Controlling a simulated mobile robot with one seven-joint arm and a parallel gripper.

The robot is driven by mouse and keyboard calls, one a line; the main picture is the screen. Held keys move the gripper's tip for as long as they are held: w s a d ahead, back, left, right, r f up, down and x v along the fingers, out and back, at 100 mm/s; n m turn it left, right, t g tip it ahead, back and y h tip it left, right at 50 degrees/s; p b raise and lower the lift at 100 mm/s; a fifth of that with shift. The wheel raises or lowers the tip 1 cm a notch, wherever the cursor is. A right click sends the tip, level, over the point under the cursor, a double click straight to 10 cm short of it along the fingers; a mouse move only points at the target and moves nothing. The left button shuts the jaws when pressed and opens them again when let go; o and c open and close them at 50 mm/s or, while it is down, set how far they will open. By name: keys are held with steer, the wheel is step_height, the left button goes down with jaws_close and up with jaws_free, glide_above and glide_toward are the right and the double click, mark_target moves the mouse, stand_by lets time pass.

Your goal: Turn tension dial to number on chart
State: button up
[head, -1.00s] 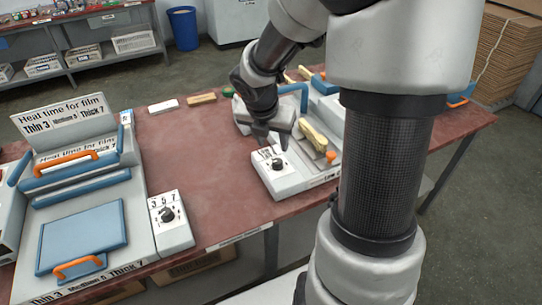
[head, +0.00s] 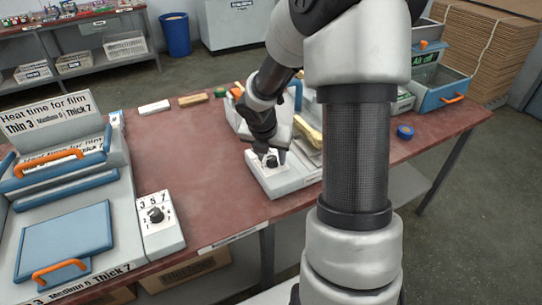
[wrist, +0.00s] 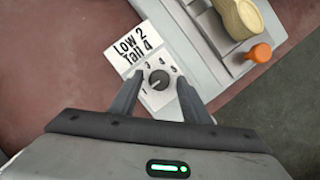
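A dark round dial (wrist: 159,79) sits on a white panel with small numbers around it. A white label reading "Low 2, Tall 4" (wrist: 130,47) is beside it. In the head view this dial (head: 271,161) is at the front of a grey-white machine (head: 290,181). My gripper (wrist: 159,84) is open, with one finger on each side of the dial in the wrist view. In the head view my gripper (head: 270,152) is right over the dial. I cannot tell whether the fingers touch it. The dial's pointer setting is too small to read surely.
A second dial (head: 155,214), numbered 3, 5, 7, is on the left machine, below a "Heat time for film" chart (head: 47,110). Bare red tabletop (head: 205,160) lies between the machines.

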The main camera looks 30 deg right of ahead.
steer(key=c, duration=1)
